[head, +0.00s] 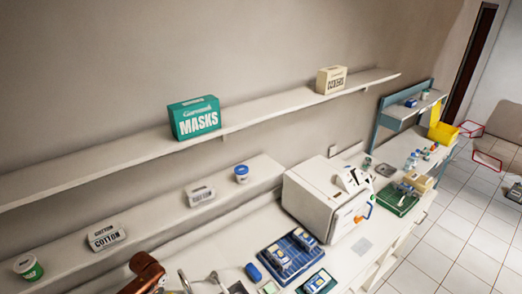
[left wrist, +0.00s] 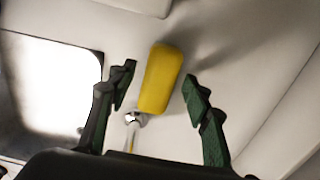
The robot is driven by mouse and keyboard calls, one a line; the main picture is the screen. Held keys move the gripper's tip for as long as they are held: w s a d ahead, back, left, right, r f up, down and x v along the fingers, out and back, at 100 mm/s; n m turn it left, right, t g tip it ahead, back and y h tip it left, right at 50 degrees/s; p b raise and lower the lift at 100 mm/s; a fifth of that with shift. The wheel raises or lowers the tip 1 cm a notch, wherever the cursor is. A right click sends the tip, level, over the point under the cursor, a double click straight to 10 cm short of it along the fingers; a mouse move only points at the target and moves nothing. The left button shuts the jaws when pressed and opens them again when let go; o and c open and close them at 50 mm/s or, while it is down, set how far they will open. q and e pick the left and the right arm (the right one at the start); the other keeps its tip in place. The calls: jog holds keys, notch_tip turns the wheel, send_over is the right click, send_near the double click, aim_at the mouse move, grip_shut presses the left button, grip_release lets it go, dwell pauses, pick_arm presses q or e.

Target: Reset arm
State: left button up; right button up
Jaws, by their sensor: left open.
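My left gripper (left wrist: 159,74) shows in the left wrist view with its two dark green fingers spread apart. A tool with a rounded yellow handle (left wrist: 160,78) and a shiny metal neck (left wrist: 136,118) appears between the fingers over a pale surface. There is a visible gap on both sides of the handle, so the fingers do not grip it. I cannot tell how far the tool is below the fingertips. A brown-orange, shiny part (head: 146,270) at the bottom of the head view is cut off by the frame. My right gripper is not in view.
A white boxy machine (head: 322,203) stands on the counter. Blue trays (head: 290,254) lie before it, and a green tray (head: 396,199) lies to its right. A teal masks box (head: 194,118) sits on the upper wall shelf (head: 270,109). Tiled floor (head: 470,235) is open at right.

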pick_arm(q)
jog(key=shift+f, duration=0.95)
jog(key=shift+w+r, duration=0.1)
jog(key=shift+r, duration=1.55)
